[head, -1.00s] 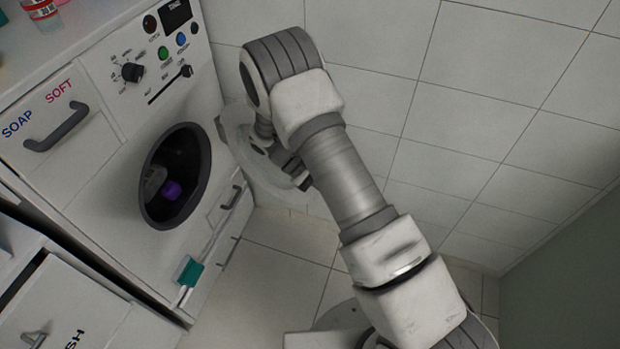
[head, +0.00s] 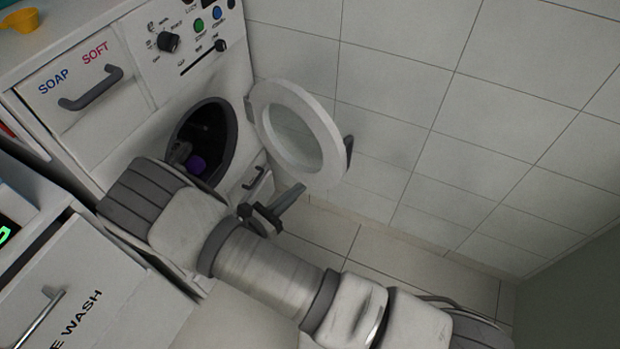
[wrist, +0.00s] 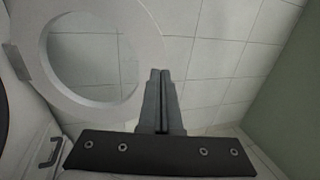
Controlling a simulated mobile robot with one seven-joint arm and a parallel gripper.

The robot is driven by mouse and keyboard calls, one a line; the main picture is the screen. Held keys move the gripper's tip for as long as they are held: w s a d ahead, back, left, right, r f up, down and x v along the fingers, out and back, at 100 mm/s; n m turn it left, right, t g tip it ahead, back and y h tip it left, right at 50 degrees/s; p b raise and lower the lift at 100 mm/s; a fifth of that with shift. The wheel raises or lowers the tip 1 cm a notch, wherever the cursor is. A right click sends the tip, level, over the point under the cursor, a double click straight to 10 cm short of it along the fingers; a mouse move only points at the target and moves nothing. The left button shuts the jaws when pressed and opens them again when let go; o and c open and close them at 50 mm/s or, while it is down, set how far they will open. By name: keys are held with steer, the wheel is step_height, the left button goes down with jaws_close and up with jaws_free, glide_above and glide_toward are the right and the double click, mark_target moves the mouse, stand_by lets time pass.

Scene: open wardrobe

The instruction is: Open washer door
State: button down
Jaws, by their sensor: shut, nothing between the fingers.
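The washer door (head: 325,128) is a white ring with a clear pane, swung wide open on its hinge toward the tiled wall. A dark handle (head: 349,150) shows at its far edge. The round washer opening (head: 228,138) is dark and uncovered. My gripper (head: 300,188) is just below the door's lower edge in the head view, its fingers together and empty. In the wrist view the fingertips (wrist: 160,72) overlap the right edge of the door ring (wrist: 75,105); I cannot tell whether they touch it.
A purple item (head: 197,165) lies inside the drum. A soap drawer with a handle (head: 92,90) and a knob panel (head: 168,42) are on the washer front. A tiled wall (head: 420,110) stands behind the door. Floor (head: 375,255) is clear at right.

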mark_target(337, 155)
steer(key=b+x, duration=0.2)
steer(key=x, duration=1)
steer(key=shift+w+d, duration=0.25)
steer(key=shift+w, duration=0.05)
